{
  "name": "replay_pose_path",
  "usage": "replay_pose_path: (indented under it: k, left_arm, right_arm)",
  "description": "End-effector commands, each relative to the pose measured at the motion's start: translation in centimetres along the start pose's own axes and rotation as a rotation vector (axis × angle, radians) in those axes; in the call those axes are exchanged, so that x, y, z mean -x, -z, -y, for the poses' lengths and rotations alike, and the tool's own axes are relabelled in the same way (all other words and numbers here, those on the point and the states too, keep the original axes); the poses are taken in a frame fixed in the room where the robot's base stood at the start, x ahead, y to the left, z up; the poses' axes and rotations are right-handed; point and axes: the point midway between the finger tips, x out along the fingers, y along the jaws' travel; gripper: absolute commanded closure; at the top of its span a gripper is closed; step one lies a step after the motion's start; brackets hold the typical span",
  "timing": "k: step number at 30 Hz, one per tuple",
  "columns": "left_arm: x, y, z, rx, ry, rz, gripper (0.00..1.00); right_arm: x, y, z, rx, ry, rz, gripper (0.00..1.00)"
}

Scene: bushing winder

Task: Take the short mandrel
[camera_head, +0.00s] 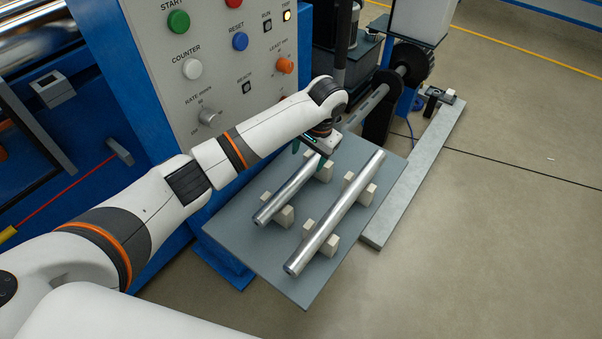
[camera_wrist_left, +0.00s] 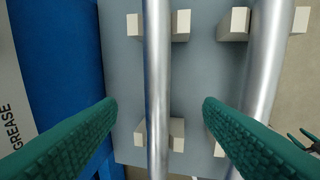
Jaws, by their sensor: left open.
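The short mandrel (camera_head: 288,190) is a shiny metal bar lying on pale V-shaped supports on a grey plate (camera_head: 240,228). It is the left and shorter of two bars. My left gripper (camera_head: 314,158) is above its far end. In the left wrist view the short mandrel (camera_wrist_left: 158,60) runs upright through the picture, between the two open green fingers (camera_wrist_left: 160,104). A gap shows on each side of it, and nothing is gripped. A small dark forked shape (camera_wrist_left: 304,141) at the right edge may be my right gripper; its state is unclear.
A longer metal bar (camera_head: 335,212) lies parallel, to the right, on its own supports; it also shows in the left wrist view (camera_wrist_left: 262,70), close to the right finger. A control panel (camera_head: 225,60) stands behind my left arm. Open floor lies right.

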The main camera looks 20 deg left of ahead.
Motion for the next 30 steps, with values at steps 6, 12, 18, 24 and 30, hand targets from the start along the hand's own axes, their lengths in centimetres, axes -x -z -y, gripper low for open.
replay_pose_path:
  k: [6,12,18,24,30]
  left_arm:
    - [-3.9,0.1,0.0,0.002,0.000,-0.002,0.39]
    - [-5.3,0.1,-0.1,0.002,0.001,-0.001,0.39]
    - [-8.3,0.5,-0.5,0.002,-0.001,-0.002,0.39]
    - [-9.9,0.5,-0.4,0.001,0.000,0.000,0.39]
    - [-9.9,0.5,-0.4,0.001,0.000,0.000,0.39]
  right_arm:
    - [1.6,-2.0,0.1,-0.003,0.002,0.016,0.64]
    - [2.5,-2.9,0.2,-0.005,0.003,0.023,0.64]
    - [4.4,-4.6,0.3,-0.007,0.004,0.038,0.64]
    - [6.0,-5.5,0.4,-0.009,0.006,0.045,0.64]
    - [6.1,-5.6,0.4,-0.009,0.006,0.046,0.64]
